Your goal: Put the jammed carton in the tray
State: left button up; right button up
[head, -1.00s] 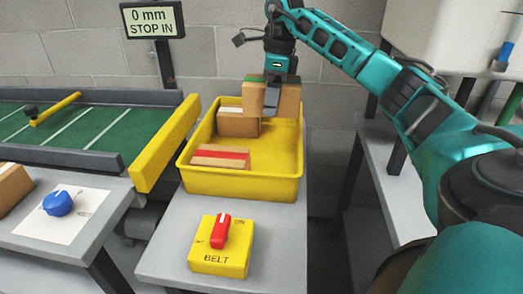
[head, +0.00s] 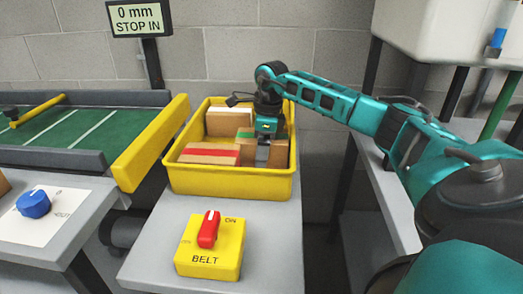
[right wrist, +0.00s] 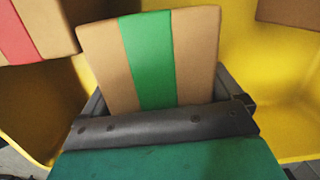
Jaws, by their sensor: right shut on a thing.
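My right gripper (head: 264,150) is shut on a brown carton with a green stripe (head: 246,134). The gripper is down inside the yellow tray (head: 230,184), in its right part, with the carton below the rim height or close to it. In the right wrist view the green-striped carton (right wrist: 195,60) stands between the fingers (right wrist: 165,105). Whether its underside touches the tray floor is hidden. A red-striped carton (head: 209,153) lies at the tray's front left, and a white-striped carton (head: 229,122) is at the back. My left gripper is not in view.
A yellow BELT switch box (head: 208,260) with a red knob (head: 209,228) stands in front of the tray. A green belt (head: 80,125) with a yellow end bar (head: 150,145) is at left, near a blue knob (head: 33,203). A sign (head: 139,18) reads "0 mm STOP IN".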

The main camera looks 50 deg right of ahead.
jog(key=shift+r, duration=0.15)
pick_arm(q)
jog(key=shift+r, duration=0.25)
pick_arm(e)
jog(key=o, duration=1)
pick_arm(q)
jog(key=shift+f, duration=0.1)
pick_arm(e)
jog(key=shift+o, duration=0.2)
jog(key=r+p, duration=0.1)
jog(key=r, duration=0.2)
jog(key=r+p, duration=0.1)
jog(key=r, duration=0.3)
jog(key=s+r+p, duration=0.1)
jog(key=r, duration=0.3)
jog(key=shift+d+p, duration=0.3)
jog(key=shift+d, duration=0.05)
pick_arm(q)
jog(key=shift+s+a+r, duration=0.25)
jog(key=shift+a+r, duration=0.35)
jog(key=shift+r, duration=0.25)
pick_arm(e)
jog(key=shift+r, duration=0.45)
jog(key=shift+d, duration=0.1)
